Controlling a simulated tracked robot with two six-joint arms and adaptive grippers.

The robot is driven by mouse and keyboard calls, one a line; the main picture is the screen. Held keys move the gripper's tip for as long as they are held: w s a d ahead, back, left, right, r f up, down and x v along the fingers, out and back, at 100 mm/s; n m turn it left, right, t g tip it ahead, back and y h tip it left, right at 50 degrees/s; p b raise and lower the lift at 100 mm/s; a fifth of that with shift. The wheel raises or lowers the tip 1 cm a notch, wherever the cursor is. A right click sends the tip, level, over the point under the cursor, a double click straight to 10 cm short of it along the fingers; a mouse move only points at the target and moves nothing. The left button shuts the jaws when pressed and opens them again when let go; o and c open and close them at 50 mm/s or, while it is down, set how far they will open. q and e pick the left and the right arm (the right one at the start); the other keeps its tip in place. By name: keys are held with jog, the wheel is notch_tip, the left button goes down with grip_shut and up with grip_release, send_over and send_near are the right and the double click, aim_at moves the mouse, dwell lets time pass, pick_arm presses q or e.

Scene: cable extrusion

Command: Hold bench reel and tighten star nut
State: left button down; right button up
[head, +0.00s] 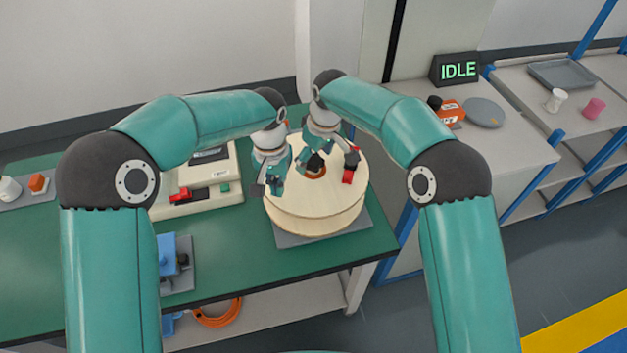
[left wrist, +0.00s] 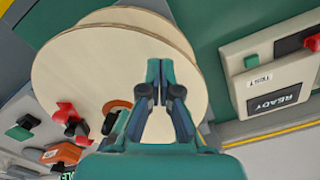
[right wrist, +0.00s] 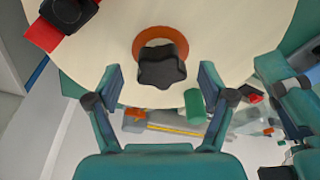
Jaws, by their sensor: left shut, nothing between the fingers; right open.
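The bench reel (head: 330,212) has pale wooden discs and lies on a grey plate at the bench's right end. The black star nut (right wrist: 162,70) sits over an orange ring (right wrist: 160,36) at the reel's centre. My right gripper (right wrist: 160,84) is open, its fingers apart on either side below the nut in the right wrist view. My left gripper (left wrist: 164,82) is shut and empty at the reel's near-left side; contact with the wood cannot be told.
A red part (head: 349,174) with a black knob sits on the reel's right side. A beige device (head: 215,180) with a red switch stands left of the reel. A blue fixture (head: 170,255) is nearer on the green bench. An IDLE display (head: 457,69) stands at right.

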pick_arm(q)
jog(key=shift+s+f, duration=0.1)
jog(key=shift+f, duration=0.95)
pick_arm(e)
jog(key=shift+s, duration=0.1)
